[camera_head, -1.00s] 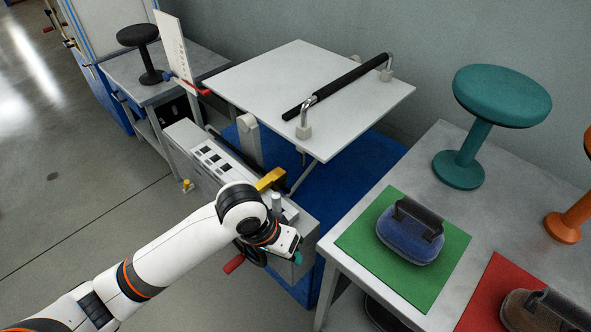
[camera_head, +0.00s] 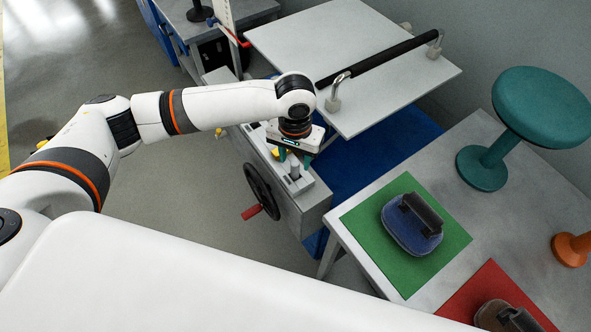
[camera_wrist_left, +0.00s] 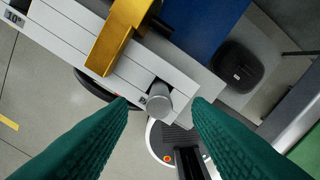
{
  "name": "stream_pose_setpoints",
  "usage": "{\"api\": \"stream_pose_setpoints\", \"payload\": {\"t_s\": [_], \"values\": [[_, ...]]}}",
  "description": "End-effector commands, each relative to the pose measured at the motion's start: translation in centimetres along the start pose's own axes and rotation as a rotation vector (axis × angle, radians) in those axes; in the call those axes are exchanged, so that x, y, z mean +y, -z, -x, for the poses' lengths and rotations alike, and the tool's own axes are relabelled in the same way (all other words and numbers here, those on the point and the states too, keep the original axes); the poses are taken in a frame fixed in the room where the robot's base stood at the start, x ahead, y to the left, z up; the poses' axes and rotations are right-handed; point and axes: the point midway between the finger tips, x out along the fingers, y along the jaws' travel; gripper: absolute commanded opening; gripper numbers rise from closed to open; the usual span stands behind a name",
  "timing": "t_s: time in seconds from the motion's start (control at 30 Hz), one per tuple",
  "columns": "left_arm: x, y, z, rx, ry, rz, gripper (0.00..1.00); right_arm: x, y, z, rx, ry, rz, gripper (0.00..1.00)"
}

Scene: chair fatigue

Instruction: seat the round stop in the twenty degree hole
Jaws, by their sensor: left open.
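The round stop is a short grey cylinder standing upright on top of the grey machine housing (camera_head: 318,201), at its near end. In the left wrist view the stop (camera_wrist_left: 159,97) lies ahead of and between my two green fingers, with a partly hidden label beside it. My left gripper (camera_head: 295,160) is open and points down at the stop from above; no contact shows. The twenty degree hole cannot be made out; a "10°" label (camera_wrist_left: 14,16) shows at the far left of the housing in the wrist view. My right gripper is in no view.
A yellow block (camera_wrist_left: 112,38) sits on the housing near the stop. A black handwheel (camera_head: 262,190) with a red handle is on its side. A white tilted board (camera_head: 335,60) with a black bar is behind. A table with a green mat (camera_head: 362,220) and teal stool (camera_head: 540,105) is right.

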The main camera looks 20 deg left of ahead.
Motion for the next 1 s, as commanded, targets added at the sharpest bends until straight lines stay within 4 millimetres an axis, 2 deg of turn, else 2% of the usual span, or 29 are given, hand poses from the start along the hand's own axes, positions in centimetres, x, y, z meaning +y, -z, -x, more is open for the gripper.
{"api": "stream_pose_setpoints", "payload": {"t_s": [0.4,0.67,0.93,1.0], "values": [[0.1,-0.1,-5.0,0.001,-0.001,-0.001,0.45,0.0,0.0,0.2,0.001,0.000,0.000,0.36],[0.1,-0.1,-5.3,0.000,0.000,-0.002,0.45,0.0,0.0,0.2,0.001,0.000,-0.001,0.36],[0.1,-0.1,-5.3,0.000,0.000,-0.002,0.03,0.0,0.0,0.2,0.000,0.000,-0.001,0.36],[0.1,-0.1,-5.3,0.000,0.000,-0.002,0.00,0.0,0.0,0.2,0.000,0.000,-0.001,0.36]]}}
